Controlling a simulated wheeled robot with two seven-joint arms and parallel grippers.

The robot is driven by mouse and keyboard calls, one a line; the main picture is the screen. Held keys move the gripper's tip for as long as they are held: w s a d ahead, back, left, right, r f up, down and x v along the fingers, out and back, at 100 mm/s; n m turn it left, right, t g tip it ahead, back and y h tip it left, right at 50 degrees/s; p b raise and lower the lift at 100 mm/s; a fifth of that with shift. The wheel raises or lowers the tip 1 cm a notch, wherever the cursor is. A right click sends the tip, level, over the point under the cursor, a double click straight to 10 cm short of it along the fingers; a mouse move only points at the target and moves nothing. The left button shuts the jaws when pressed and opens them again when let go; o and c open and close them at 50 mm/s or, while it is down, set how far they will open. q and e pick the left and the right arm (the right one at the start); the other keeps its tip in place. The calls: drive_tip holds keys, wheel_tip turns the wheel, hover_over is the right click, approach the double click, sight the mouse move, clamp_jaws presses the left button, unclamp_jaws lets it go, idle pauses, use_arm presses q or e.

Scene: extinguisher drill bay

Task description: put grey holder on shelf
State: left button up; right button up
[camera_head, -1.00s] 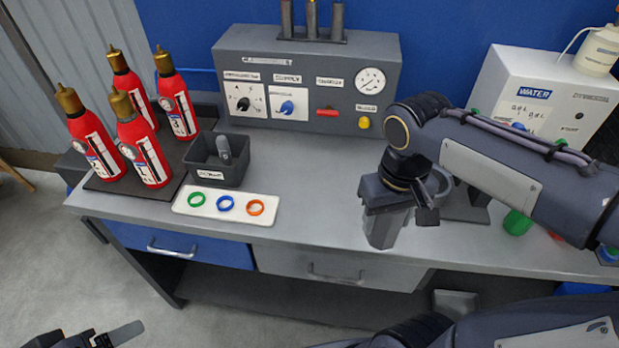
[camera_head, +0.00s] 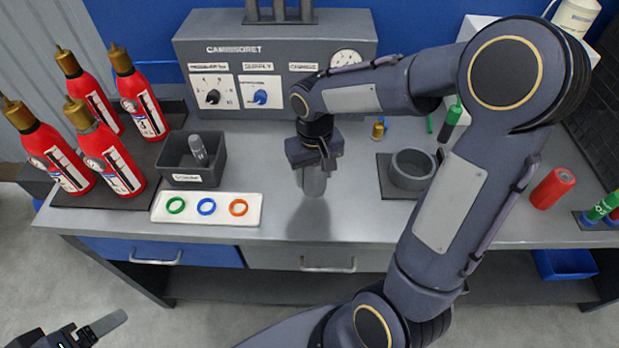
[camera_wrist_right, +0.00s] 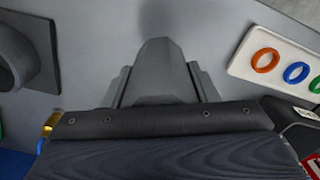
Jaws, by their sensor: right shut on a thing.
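My right gripper (camera_head: 313,166) is over the middle of the bench, shut on a grey tapered piece, which I take to be the grey holder (camera_head: 314,184). The right wrist view shows the holder (camera_wrist_right: 161,72) between the two fingers. Its top is hidden by the gripper, and I cannot tell whether its lower end touches the bench. A dark shelf (camera_head: 235,290) lies under the bench, partly hidden by my right arm. My left gripper (camera_head: 95,330) shows only in part at the bottom left, away from the bench; its opening cannot be made out.
A white tray (camera_head: 165,217) with coloured rings and a dark bin (camera_head: 190,179) stand left of the holder. Red extinguishers (camera_head: 108,160) stand further left. A control panel (camera_head: 280,113) is behind. A grey ring (camera_head: 412,187) and a red cylinder (camera_head: 553,188) are to the right.

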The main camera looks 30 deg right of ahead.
sight(310, 181)
drive_tip(key=shift+w+a+f, duration=0.15)
drive_tip(key=shift+w+f, duration=0.55)
drive_tip(key=shift+f, duration=0.1)
drive_tip(key=shift+w+f, duration=0.1)
drive_tip(key=shift+f, duration=1.5)
drive_tip(key=shift+f, duration=0.2)
drive_tip(key=o, duration=1.6)
drive_tip(key=shift+r, duration=0.1)
